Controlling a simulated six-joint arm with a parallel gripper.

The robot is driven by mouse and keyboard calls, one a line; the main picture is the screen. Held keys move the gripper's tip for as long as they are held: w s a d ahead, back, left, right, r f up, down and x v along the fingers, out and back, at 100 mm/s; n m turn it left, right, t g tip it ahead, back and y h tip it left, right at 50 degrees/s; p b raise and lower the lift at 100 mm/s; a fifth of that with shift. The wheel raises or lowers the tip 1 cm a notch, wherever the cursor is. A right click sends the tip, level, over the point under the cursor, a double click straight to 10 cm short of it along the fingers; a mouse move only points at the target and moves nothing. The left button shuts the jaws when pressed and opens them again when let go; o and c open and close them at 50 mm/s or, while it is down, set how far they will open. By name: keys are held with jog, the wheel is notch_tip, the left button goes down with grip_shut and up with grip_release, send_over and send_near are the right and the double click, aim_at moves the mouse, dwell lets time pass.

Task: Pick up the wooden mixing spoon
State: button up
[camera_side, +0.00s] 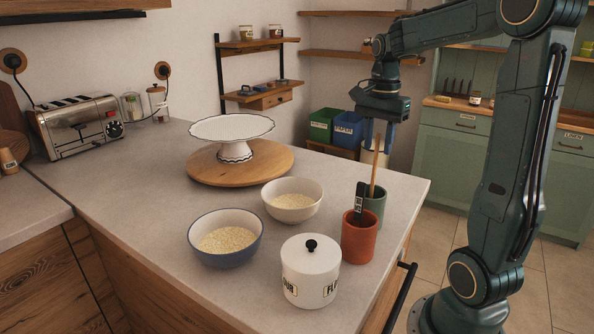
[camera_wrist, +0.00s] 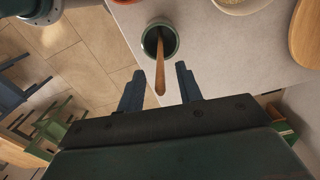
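The wooden mixing spoon (camera_side: 375,160) stands nearly upright in a green cup (camera_side: 374,207) near the right edge of the counter. In the wrist view the spoon (camera_wrist: 160,65) leans out of the cup (camera_wrist: 174,32), its handle end pointing toward my gripper. My gripper (camera_side: 379,138) is above the cup, pointing down, with the spoon's upper handle beside or between its fingers. In the wrist view my gripper (camera_wrist: 158,86) is open, with clear gaps between the handle and both fingers. The spoon's lower end is hidden inside the cup.
An orange cup (camera_side: 359,240) holding a dark tagged utensil (camera_side: 360,202) stands just in front of the green cup. A white lidded jar (camera_side: 310,275), blue bowl (camera_side: 224,252), white bowl (camera_side: 292,214) and cake stand (camera_side: 233,140) on a round board (camera_side: 207,168) occupy the counter.

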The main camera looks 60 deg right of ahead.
aim_at(376, 154)
jog(key=shift+f, duration=1.85)
grip_shut()
